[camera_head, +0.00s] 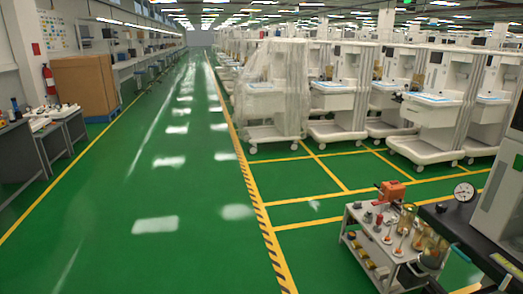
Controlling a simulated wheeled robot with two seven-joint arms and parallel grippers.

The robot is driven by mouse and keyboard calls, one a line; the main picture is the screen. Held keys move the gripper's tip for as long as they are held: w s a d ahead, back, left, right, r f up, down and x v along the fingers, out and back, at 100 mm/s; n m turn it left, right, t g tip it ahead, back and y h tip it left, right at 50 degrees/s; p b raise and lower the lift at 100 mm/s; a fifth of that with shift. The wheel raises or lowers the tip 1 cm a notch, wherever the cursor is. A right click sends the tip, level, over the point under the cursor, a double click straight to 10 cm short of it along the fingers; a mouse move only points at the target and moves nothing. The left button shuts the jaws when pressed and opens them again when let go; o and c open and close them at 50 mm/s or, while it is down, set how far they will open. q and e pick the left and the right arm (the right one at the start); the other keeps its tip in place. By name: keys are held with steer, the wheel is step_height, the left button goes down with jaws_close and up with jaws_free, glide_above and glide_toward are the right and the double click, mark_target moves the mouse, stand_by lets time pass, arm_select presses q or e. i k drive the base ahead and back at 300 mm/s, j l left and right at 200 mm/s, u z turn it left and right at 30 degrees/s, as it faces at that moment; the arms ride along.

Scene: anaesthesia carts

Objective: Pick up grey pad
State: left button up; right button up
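I cannot make out a grey pad in the head view. A small grey cart (362,212) stands at the lower right, with several small red, metal and orange-tipped items on its top. Any pad among them is too small to tell. Neither of my grippers is in view.
A dark worktop (470,232) with a dial gauge (464,192) stands at the right edge. White anaesthesia carts (430,122) fill the back right, one under plastic sheeting (272,88). The green floor (150,200) is clear.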

mark_target(357, 205)
steer(key=i+j+u, duration=0.1)
steer(key=i, duration=0.6)
steer(key=i+j+u, duration=0.1)
steer(key=i, duration=0.65)
steer(key=j, duration=0.15)
